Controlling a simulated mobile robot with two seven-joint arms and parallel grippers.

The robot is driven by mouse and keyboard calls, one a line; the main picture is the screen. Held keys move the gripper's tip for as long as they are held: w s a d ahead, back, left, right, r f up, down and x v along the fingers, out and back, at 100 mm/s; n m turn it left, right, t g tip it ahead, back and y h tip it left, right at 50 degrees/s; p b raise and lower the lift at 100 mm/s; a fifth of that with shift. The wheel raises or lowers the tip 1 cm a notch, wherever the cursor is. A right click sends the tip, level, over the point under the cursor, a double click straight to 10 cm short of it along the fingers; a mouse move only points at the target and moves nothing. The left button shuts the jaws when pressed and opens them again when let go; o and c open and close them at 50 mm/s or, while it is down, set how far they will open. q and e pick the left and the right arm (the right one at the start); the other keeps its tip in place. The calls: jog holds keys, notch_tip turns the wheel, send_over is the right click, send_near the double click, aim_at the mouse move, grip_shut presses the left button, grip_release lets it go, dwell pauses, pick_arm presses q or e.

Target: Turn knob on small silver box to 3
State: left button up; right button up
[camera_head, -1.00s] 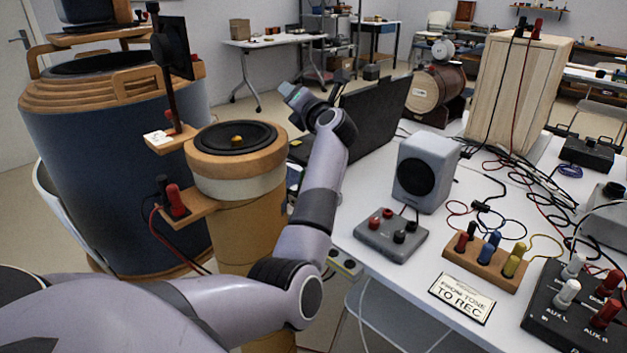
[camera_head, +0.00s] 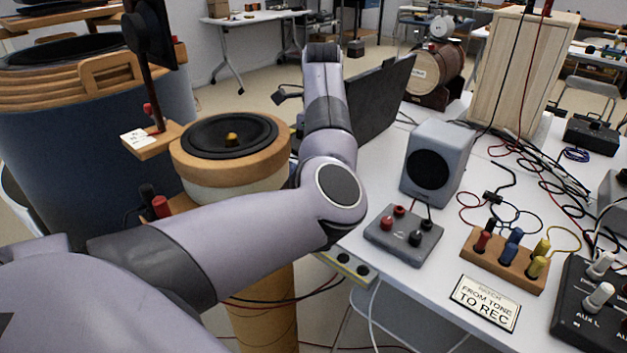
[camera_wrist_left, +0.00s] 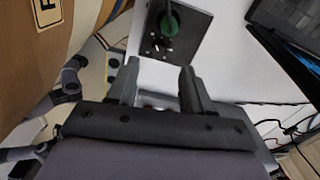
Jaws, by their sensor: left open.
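I cannot make out this box there. My right gripper is not in view.
On the white table (camera_head: 390,285) stand a grey speaker (camera_head: 437,165), a grey terminal box (camera_head: 404,236), a wooden terminal block (camera_head: 505,257) and a sign (camera_head: 485,302). An open black laptop (camera_head: 378,100) stands behind my arm. A wooden round speaker (camera_head: 232,160) is left. Cables lie right.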

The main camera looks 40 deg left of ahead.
pick_arm(q)
jog(key=shift+s+d+f, duration=0.1)
jog(key=shift+d+f, duration=0.05)
jog(key=shift+f, duration=0.15)
notch_tip(320, 180, down, 6)
jog(key=shift+f, duration=0.25)
grip_shut()
